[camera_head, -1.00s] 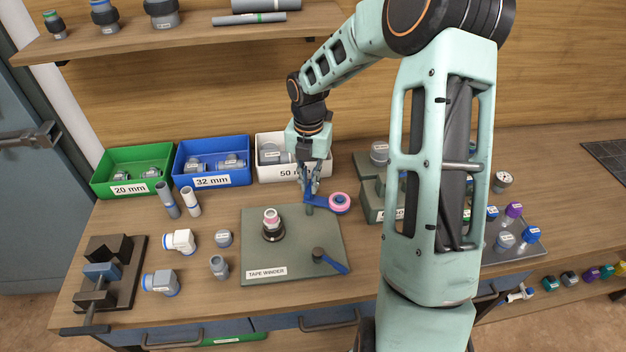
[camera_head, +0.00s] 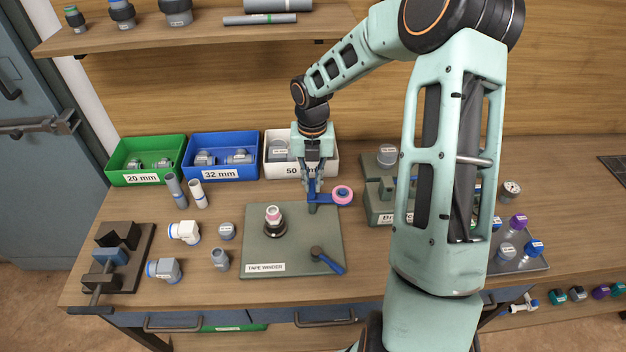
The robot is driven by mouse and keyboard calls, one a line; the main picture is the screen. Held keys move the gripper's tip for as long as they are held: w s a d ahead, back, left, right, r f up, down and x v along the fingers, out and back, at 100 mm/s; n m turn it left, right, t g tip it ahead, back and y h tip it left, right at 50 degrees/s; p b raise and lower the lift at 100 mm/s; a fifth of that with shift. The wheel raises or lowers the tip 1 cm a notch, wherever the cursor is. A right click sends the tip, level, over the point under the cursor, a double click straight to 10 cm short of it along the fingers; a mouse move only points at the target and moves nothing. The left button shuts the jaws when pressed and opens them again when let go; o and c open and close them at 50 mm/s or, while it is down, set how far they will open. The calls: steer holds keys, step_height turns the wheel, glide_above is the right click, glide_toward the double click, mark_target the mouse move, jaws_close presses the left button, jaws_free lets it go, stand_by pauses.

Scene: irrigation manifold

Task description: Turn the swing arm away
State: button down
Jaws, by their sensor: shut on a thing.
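The tape winder (camera_head: 258,267) is a grey-green plate on the bench. Its blue swing arm (camera_head: 327,198) sits on a post at the plate's back right corner. A pink tape roll (camera_head: 343,195) is at the arm's right end. My gripper (camera_head: 312,193) points down and is shut on the swing arm near its left end, above the post; the fingers partly hide that end. A dark fitting with a pink and white top (camera_head: 273,222) stands upright on the plate, apart from the swing arm. A dark knob with a blue handle (camera_head: 327,260) is at the plate's front right.
Green (camera_head: 145,178), blue (camera_head: 218,173) and white (camera_head: 325,166) bins stand behind. Loose fittings (camera_head: 184,232) lie left of the plate, near a dark clamp block (camera_head: 118,262). A grey-green block fixture (camera_head: 375,207) stands close right of the tape roll.

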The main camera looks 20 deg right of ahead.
steer(key=shift+w+n, duration=0.1)
steer(key=shift+n, duration=0.3)
stand_by(0.4)
steer(key=c, duration=2)
jaws_free()
steer(key=shift+r, duration=0.15)
step_height(320, 180, up, 12)
steer(key=shift+f, duration=0.1)
